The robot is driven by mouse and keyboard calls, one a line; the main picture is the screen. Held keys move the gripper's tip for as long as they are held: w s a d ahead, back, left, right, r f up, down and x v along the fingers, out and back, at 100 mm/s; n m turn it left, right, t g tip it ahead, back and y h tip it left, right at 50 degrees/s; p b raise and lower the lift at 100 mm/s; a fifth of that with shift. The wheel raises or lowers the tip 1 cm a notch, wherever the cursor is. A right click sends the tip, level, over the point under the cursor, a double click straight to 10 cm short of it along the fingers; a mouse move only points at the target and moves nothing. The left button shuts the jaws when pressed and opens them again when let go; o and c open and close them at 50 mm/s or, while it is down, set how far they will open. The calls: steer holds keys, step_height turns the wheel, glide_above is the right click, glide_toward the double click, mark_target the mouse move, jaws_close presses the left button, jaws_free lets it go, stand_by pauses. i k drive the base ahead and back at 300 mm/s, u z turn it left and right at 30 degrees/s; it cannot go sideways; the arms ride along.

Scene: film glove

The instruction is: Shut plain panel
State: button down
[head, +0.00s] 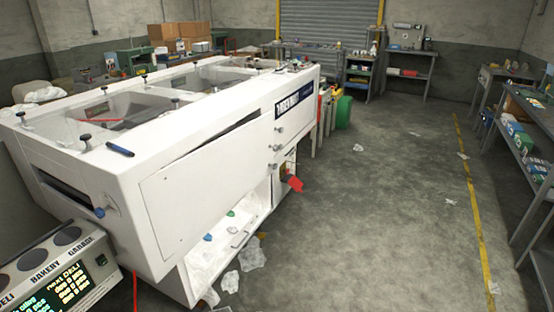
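A large white machine (130,162) fills the left half of the head view. A plain white panel (205,185) without lettering covers much of its long side. A dark wedge-shaped gap shows along the panel's upper edge, widening toward the right, so it stands slightly ajar. Below it is an open low bay with a white flap or tray (232,245) sloping outward, with a small handle and scraps on it. I cannot tell how the panel is hinged. My gripper is not in view.
A red switch handle (292,183) juts from the machine's side. A console with a lit display (70,280) stands at the lower left. Crumpled film scraps (251,255) lie on the floor. Shelves (525,130) line the right. The concrete floor between is mostly clear.

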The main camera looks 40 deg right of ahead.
mark_target(181, 199)
steer(key=z, duration=0.25)
steer(key=i, duration=1.05)
steer(key=z, duration=0.05)
